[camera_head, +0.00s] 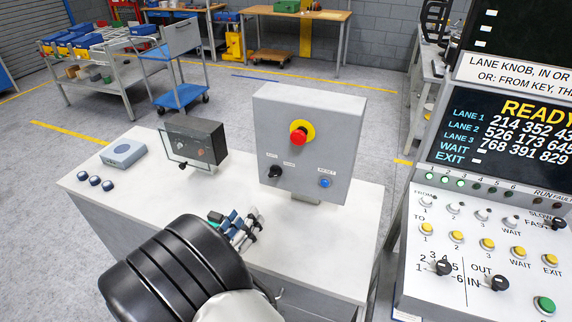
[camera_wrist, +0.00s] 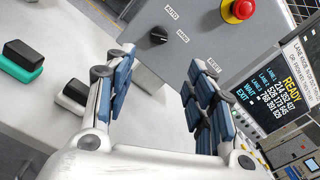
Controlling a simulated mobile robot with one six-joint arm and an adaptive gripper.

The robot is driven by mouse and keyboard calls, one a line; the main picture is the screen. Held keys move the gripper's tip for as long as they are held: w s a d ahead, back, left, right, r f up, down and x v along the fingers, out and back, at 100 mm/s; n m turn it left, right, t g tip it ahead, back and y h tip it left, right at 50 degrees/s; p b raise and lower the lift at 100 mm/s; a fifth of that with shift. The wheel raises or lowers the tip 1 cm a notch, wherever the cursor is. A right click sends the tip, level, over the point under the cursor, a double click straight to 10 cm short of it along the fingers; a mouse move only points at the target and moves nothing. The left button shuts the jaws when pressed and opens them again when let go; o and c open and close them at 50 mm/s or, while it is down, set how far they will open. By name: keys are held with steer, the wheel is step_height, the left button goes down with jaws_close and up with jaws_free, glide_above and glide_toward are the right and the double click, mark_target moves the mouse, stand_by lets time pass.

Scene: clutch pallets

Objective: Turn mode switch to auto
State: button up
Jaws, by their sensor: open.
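The mode switch (camera_head: 275,172) is a small black rotary knob at the lower left of a grey control box (camera_head: 335,125). It also shows in the wrist view (camera_wrist: 159,36), beside the labels AUTO and HAND. Its grip appears turned toward HAND, but the pointer is too small to be sure. My gripper (camera_head: 243,229) is open and empty, above the white bench in front of the box. In the wrist view its blue-padded fingers (camera_wrist: 159,72) are spread apart, with the switch beyond the gap between them, apart from both.
On the box are a red emergency stop (camera_head: 299,134) and a blue reset button (camera_head: 324,182). A dark clear-fronted case (camera_head: 195,140) stands left of it. Small black-topped blocks (camera_wrist: 22,62) lie left of my gripper. A lane console (camera_head: 500,220) stands at the right.

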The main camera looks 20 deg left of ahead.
mark_target(272, 175)
steer(key=w+b, duration=0.1)
steer(key=w, duration=0.4)
steer(key=w+d+b, duration=0.1)
steer(key=w, duration=0.5)
steer(key=w+b, duration=0.1)
steer(key=w, duration=0.5)
steer(key=shift+d, duration=0.15)
steer(key=shift+c, duration=0.5)
steer(key=c, duration=1)
